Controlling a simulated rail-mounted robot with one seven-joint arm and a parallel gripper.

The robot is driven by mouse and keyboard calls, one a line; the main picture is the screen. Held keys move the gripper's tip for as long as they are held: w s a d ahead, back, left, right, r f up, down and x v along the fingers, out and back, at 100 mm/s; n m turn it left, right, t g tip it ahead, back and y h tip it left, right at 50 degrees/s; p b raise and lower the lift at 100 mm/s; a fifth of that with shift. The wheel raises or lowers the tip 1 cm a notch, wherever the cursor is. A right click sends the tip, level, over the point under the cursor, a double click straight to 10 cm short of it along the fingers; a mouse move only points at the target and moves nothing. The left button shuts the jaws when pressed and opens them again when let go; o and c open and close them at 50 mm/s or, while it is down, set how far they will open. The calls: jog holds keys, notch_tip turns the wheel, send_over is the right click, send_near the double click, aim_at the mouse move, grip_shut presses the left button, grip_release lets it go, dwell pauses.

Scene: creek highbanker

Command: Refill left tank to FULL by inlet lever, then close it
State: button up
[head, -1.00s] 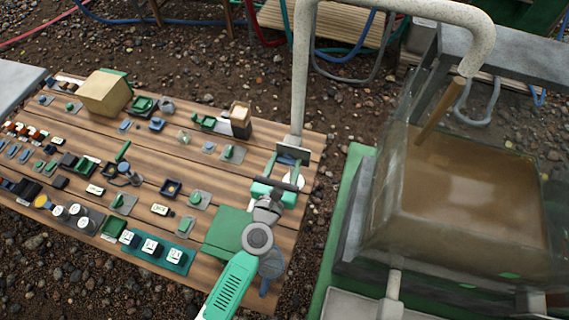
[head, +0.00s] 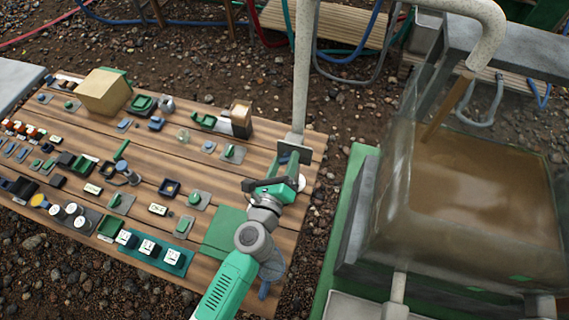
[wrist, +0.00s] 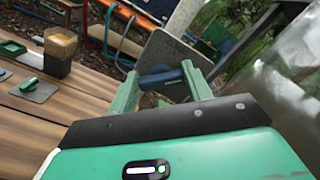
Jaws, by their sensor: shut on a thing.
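A clear-walled tank (head: 392,215) with murky brown water (head: 485,190) stands at the right of the head view. A brown stream (head: 447,108) falls into it from the bent end of a pale pipe (head: 302,70). The pipe rises from the table's right end, beside a dark plate. My gripper (head: 289,160) is at the pipe's foot, tilted. In the wrist view its green fingers (wrist: 160,85) are shut on a dark blue lever handle (wrist: 162,77) in front of a grey plate (wrist: 172,58). No FULL mark can be made out.
The plank table (head: 170,150) left of my gripper carries many small switches, gauges and levers. A tan box (head: 103,92) stands at its back left. A green block (head: 226,230) lies close to my arm. Gravel separates table and tank.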

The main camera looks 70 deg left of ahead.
jog(key=shift+n+b, duration=0.45)
jog(key=shift+n, duration=1.45)
jog(key=o, duration=1)
jog(key=b+v, duration=0.2)
jog(key=v, duration=0.5)
jog(key=shift+s+d, duration=0.3)
